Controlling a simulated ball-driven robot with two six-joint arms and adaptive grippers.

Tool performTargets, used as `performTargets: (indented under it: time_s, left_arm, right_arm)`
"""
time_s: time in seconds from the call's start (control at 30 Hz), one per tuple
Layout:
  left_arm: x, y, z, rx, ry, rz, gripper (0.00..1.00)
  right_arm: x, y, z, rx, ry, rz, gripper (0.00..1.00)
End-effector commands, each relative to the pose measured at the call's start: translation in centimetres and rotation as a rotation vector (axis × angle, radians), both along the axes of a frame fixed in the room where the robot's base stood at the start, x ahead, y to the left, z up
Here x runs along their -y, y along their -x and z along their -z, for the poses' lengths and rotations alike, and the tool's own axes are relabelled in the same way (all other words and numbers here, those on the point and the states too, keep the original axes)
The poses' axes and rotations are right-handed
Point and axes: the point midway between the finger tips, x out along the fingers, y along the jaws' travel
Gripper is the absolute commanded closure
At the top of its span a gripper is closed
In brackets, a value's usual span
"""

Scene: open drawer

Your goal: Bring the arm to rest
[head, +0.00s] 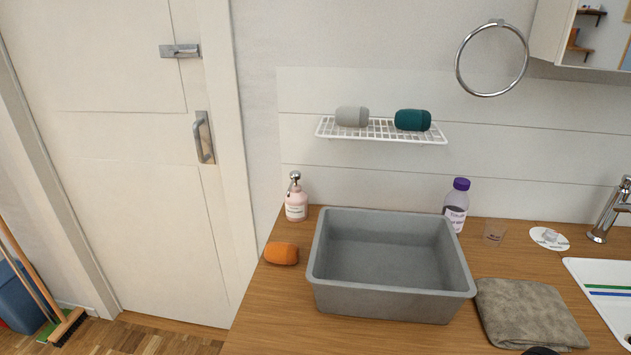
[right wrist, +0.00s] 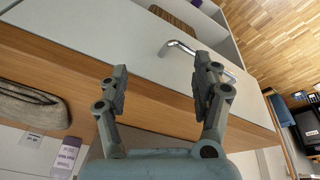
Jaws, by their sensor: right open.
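My right gripper (right wrist: 160,82) shows in the right wrist view. Its two fingers are spread wide with nothing held between them. A bar handle (right wrist: 178,46) on a white front panel (right wrist: 130,45) lies beyond the fingertips. The right finger overlaps one end of the handle in the picture, and I cannot tell how far apart they are. In the head view only a small dark shape shows at the bottom edge, too little to identify. My left gripper is in neither view.
A wire shelf (head: 383,131) hangs above. A door (head: 130,140) stands left.

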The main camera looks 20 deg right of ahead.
Motion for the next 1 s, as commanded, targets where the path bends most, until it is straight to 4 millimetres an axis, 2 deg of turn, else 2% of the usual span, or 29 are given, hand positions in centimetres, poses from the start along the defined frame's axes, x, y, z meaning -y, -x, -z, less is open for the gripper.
performTargets:
  time_s: [0.03, 0.17, 0.2, 0.27, 0.3, 0.4, 0.5, 0.6, 0.7, 1.0]
  left_arm:
    - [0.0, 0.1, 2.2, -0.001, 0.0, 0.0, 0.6]
    - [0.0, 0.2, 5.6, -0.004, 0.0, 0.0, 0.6]
    - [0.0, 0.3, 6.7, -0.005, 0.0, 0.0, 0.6]
    - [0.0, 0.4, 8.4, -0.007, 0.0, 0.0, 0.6]
    - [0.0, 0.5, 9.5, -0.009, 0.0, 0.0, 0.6]
    - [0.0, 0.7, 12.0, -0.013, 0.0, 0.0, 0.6]
    - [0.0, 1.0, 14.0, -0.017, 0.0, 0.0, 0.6]
    - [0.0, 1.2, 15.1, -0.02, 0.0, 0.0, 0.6]
    - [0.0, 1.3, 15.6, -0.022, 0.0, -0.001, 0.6]
    - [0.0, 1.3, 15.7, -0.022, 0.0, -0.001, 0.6]
  right_arm:
    - [0.3, 0.7, 5.0, -0.021, -0.001, 0.005, 0.34]
    - [1.0, 3.3, 15.6, -0.055, -0.003, 0.014, 0.34]
    - [1.2, 4.5, 18.8, -0.066, -0.003, 0.017, 0.34]
    - [1.4, 6.5, 23.5, -0.083, -0.004, 0.021, 0.34]
    - [1.6, 8.1, 26.5, -0.096, -0.005, 0.024, 0.34]
    - [1.8, 12.4, 33.0, -0.124, -0.008, 0.031, 0.34]
    - [1.9, 16.5, 37.5, -0.146, -0.01, 0.036, 0.34]
    - [1.9, 19.5, 40.0, -0.161, -0.012, 0.039, 0.34]
    - [1.9, 21.1, 41.1, -0.168, -0.013, 0.04, 0.34]
    - [1.9, 21.6, 41.3, -0.171, -0.013, 0.042, 0.34]
